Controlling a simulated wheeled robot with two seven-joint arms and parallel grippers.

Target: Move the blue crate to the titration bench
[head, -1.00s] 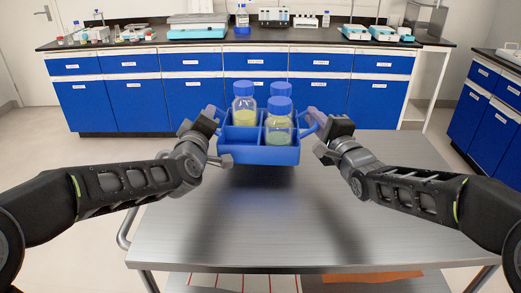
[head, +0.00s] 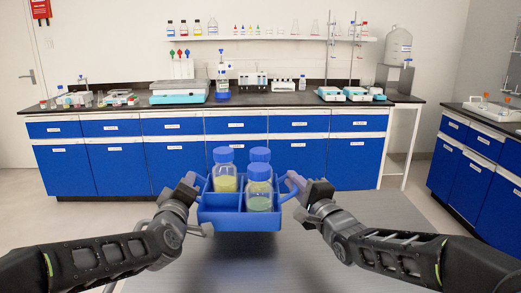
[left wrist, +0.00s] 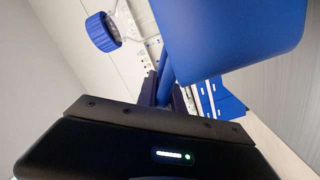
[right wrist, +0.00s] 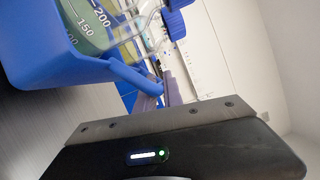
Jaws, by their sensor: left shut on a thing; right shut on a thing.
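The blue crate (head: 240,222) hangs level between my two grippers, above the steel table. It holds three blue-capped bottles: one with yellowish contents (head: 225,182), one with pale green contents (head: 259,198), and one behind them (head: 260,156). My left gripper (head: 192,184) is shut on the left handle, and my right gripper (head: 292,184) on the right handle. The crate fills the upper part of the left wrist view (left wrist: 235,38) and the upper left of the right wrist view (right wrist: 55,62). Burette stands (head: 328,60) stand on the long back bench (head: 290,98), at its right.
The steel table (head: 385,212) lies below and in front of me. The back bench carries a teal-based instrument (head: 178,92), a blue-capped dispenser bottle (head: 223,82) and teal stirrers (head: 345,94). A side bench (head: 480,160) stands at right. Floor shows before the back bench.

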